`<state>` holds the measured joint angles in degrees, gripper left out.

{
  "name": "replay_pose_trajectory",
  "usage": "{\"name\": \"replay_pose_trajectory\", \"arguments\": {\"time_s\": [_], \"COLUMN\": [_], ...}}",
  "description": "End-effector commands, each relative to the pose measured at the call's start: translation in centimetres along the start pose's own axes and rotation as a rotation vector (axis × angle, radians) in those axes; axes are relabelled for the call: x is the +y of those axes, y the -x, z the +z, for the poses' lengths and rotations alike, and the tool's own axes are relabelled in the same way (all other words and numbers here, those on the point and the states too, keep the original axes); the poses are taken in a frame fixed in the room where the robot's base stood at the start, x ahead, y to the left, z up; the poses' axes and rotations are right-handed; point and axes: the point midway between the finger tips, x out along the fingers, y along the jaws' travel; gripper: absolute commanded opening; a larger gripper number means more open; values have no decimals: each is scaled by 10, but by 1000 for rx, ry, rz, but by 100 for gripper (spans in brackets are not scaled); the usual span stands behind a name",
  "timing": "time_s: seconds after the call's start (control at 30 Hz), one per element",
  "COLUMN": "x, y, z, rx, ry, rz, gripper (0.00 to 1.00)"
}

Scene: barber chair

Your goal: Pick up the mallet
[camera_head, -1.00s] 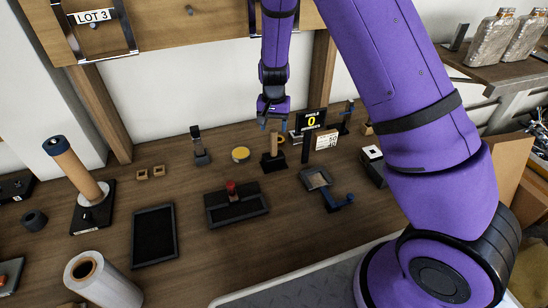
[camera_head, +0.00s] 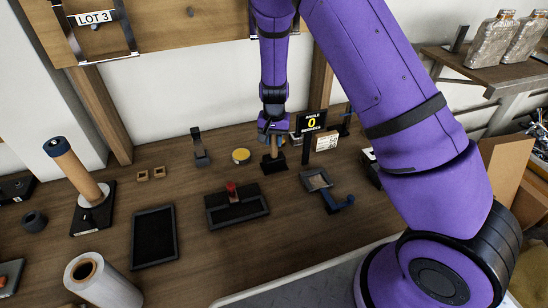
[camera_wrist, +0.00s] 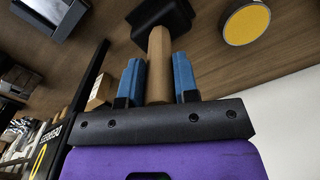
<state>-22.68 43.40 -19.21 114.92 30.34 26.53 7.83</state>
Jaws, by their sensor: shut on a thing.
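The mallet stands upright on its black head (camera_head: 273,164), with its wooden handle (camera_head: 274,148) pointing up, toward the back middle of the table. In the wrist view its black head (camera_wrist: 163,24) rests at the table surface and its pale wooden handle (camera_wrist: 159,62) runs up between the fingers. My gripper (camera_head: 272,138) is above the head, around the handle. In the wrist view its two blue fingers (camera_wrist: 159,80) are shut on the handle, one on each side.
A display reading 0 (camera_head: 311,123) stands close to the right of my gripper. A yellow-topped round tin (camera_head: 241,155) is to the left. A black tray with a red knob (camera_head: 236,205) and a small tray with a blue handle (camera_head: 318,181) are in front.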

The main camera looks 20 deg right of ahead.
Motion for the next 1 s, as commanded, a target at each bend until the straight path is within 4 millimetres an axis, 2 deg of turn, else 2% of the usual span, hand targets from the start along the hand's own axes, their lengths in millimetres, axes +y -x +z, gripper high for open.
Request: {"name": "replay_pose_trajectory", "arguments": {"time_s": [0.23, 0.67, 1.0], "x": [0, 0, 7], "y": [4, 35, 38], "z": [0, 0, 29], "rx": [1, 1, -1], "ry": [0, 1, 1], "rz": [-1, -2, -1], "gripper": [5, 5, 5]}}
